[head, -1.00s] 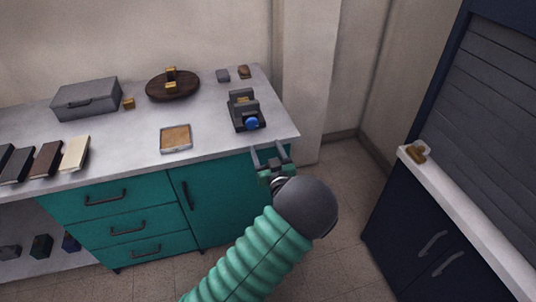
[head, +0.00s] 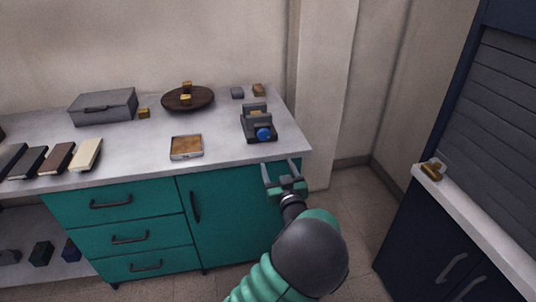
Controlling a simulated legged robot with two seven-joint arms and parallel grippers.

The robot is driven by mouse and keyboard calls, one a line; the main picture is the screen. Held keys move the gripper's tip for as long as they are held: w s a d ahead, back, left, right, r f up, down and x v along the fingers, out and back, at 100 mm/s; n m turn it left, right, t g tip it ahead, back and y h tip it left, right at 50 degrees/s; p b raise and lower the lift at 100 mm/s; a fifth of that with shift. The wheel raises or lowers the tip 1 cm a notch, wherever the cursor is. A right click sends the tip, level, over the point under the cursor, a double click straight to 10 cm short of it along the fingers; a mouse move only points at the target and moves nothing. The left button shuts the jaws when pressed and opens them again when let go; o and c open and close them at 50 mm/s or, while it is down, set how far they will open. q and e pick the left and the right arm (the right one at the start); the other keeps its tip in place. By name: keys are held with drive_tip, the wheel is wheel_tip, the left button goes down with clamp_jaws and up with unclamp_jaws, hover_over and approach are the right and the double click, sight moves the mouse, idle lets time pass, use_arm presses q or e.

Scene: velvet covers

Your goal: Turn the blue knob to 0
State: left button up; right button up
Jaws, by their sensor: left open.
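The blue knob (head: 263,134) is on the front of a small dark grey device (head: 256,118) near the right front corner of the white countertop (head: 225,168). Any marks or numbers around the knob are too small to read. My left gripper (head: 280,167) is open and empty. In the picture it is just below the knob, in front of the counter's edge, with its two fingers pointing up toward the device. It is apart from the knob. My right gripper is not in view.
On the counter are a shallow tan-filled tray (head: 187,147), a round dark wooden board (head: 188,98), a grey case (head: 103,106) and several book-like blocks (head: 85,154). Two small blocks lie behind the device. A dark blue cabinet (head: 430,245) stands at the right, past open floor.

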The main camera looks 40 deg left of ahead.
sight(265, 136)
use_arm(q)
drive_tip(key=b+x, duration=0.3)
drive_tip(key=x, duration=1.3)
drive_tip(key=shift+w+a+r, duration=0.1)
drive_tip(key=shift+w+a, duration=0.1)
drive_tip(key=shift+a, duration=0.15)
drive_tip(key=shift+c, duration=0.2)
drive_tip(key=c, duration=1.3)
drive_tip(key=shift+c, duration=0.2)
